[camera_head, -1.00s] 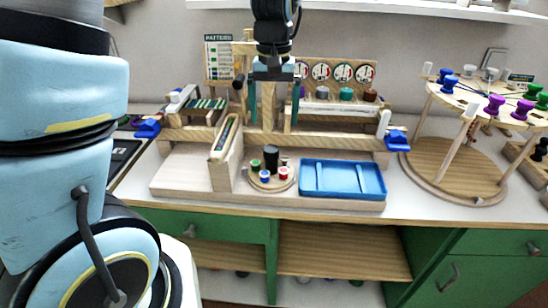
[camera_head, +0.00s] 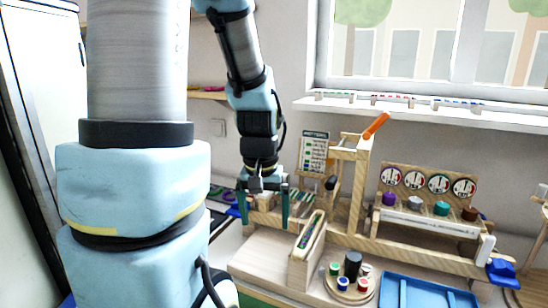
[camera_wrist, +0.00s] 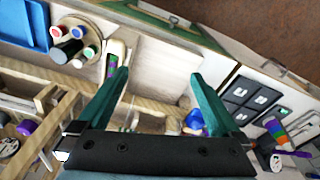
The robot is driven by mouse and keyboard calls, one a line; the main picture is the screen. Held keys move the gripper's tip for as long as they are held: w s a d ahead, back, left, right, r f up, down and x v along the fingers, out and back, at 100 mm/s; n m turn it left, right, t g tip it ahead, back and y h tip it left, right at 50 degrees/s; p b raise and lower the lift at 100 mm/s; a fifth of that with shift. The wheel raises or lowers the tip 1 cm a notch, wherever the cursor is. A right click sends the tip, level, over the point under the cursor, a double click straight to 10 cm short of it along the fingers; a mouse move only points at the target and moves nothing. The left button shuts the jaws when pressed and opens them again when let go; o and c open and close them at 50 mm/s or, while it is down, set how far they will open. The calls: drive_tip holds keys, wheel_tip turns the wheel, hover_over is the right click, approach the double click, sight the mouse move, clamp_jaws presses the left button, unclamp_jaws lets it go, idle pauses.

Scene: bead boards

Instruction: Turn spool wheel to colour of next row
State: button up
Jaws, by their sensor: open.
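A small round wooden disc (camera_head: 349,297) stands on the board's base in the head view. It carries a black upright peg (camera_head: 352,265) and small green, blue, red and white-topped spools. It also shows at the upper left of the wrist view (camera_wrist: 93,70). A larger round spool stand is almost wholly out of view; only a bit of it (camera_head: 536,262) shows at the right edge. The pattern card (camera_head: 313,155) stands upright behind the board, its rows too small to read. My gripper (camera_head: 264,215) is open and empty, pointing down over the board's left part, apart from the disc.
A blue tray (camera_head: 425,297) lies right of the disc. A wooden post frame with an orange handle (camera_head: 376,126) rises mid-board. A rack with several coloured knobs and round dials (camera_head: 438,184) stands at the right. A bare wooden surface (camera_wrist: 165,68) lies below my gripper.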

drive_tip(key=shift+n, duration=0.4)
drive_tip(key=a, duration=0.1)
drive_tip(key=s+a, duration=0.1)
drive_tip(key=a, duration=0.1)
drive_tip(key=s+a, duration=0.1)
drive_tip(key=shift+s+a+f, duration=0.1)
drive_tip(key=shift+a+f, duration=0.25)
drive_tip(key=shift+a, duration=0.05)
